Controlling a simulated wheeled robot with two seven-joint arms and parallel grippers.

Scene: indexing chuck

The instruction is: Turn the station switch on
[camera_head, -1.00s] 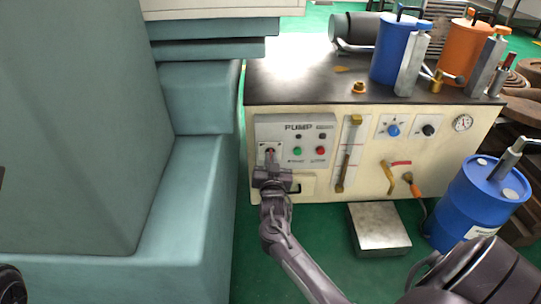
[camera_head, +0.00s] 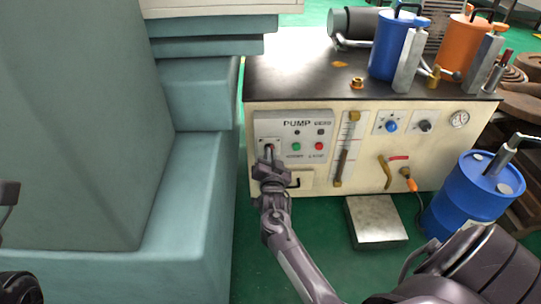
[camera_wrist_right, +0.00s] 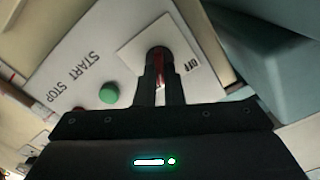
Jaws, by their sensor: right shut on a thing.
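The station switch (camera_wrist_right: 158,66) has a red handle on a square white plate (camera_wrist_right: 128,50), at the left of the grey PUMP panel (camera_head: 318,127). The word OFF reads on the plate beside it; any other label is hidden. My right gripper (camera_head: 269,157) is in front of the switch. In the right wrist view, its two dark fingers (camera_wrist_right: 159,82) are shut on the red handle, one on each side. The handle's exact angle is partly hidden by the fingers. A dark part of my left arm shows at the left edge; its jaws cannot be made out.
A green START button (camera_head: 296,146) and a red STOP button (camera_head: 319,146) sit right of the switch. A large teal machine body (camera_head: 190,200) stands close on the left. A metal block (camera_head: 375,220) and a blue drum (camera_head: 472,195) stand on the floor.

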